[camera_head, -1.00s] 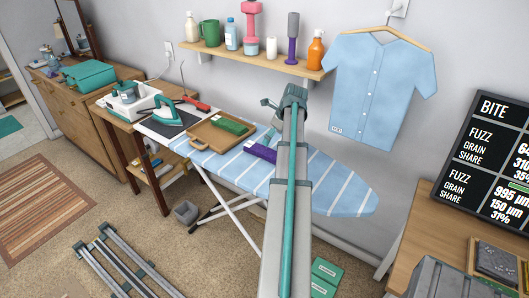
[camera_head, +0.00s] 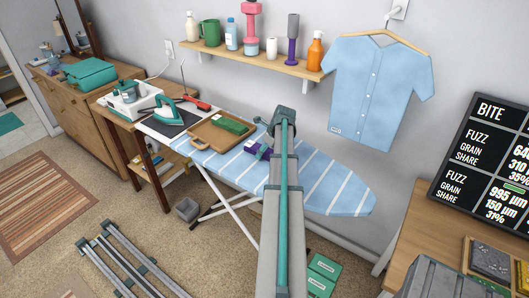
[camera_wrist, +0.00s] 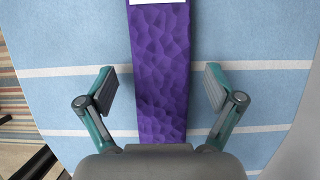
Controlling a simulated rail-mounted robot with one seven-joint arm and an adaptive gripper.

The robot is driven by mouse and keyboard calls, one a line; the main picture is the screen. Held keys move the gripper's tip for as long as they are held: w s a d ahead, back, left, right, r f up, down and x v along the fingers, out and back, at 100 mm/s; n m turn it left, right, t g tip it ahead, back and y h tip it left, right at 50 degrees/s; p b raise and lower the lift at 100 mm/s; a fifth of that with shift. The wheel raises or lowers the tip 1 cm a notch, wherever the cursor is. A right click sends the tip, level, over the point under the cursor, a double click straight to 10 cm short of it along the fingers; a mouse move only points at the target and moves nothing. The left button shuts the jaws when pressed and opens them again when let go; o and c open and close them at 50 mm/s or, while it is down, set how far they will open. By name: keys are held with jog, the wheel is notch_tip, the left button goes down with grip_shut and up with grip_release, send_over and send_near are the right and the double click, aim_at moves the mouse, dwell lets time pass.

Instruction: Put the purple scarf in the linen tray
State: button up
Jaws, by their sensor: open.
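The purple scarf (camera_wrist: 160,70) lies as a long folded strip on the blue striped ironing board (camera_wrist: 60,40). In the wrist view my gripper (camera_wrist: 160,90) is open, with one finger on each side of the scarf and a gap on both sides. In the head view part of the scarf (camera_head: 251,147) shows beside my arm, which hides the rest. A white patch shows on the scarf's far end in the wrist view. The tan linen tray (camera_head: 203,139) sits on the board to the left of the scarf, with a green folded cloth (camera_head: 229,124) in it.
A teal iron (camera_head: 168,112) stands at the board's left end, left of the tray. A shelf (camera_head: 255,61) with bottles, a mug and a dumbbell is on the wall above. A blue shirt (camera_head: 378,90) hangs at right. The board's right end is clear.

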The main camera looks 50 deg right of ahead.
jog(key=shift+c, duration=0.2)
jog(key=c, duration=1.3)
jog(key=shift+c, duration=0.2)
jog(key=shift+r, duration=0.1)
